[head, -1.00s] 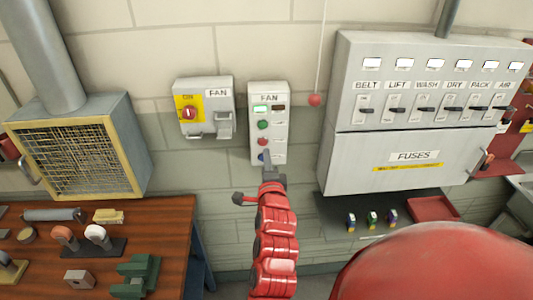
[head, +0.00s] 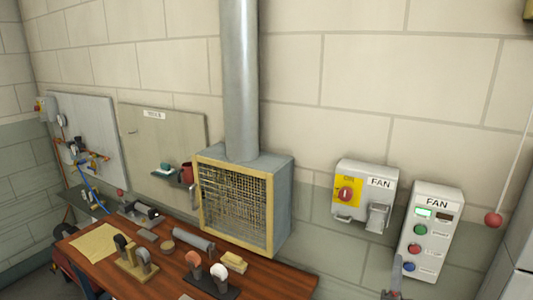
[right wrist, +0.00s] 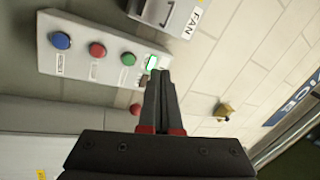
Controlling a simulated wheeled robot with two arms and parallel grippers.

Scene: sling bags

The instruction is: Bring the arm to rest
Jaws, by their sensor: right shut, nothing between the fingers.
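My right gripper (head: 396,278) shows only as a tip at the bottom edge of the head view, just left of and below the fan button box (head: 432,232). In the right wrist view its two dark fingers (right wrist: 159,85) are pressed together with nothing between them. The button box fills the upper left there, with blue, red and green buttons and a lit indicator behind the fingertips. I cannot tell the exact gap between fingers and box. Most of my right arm is out of the head view. My left gripper is in neither view.
A fan switch box (head: 366,194) with a red knob hangs left of the button box. A red pull-cord ball (head: 493,220) hangs at the right.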

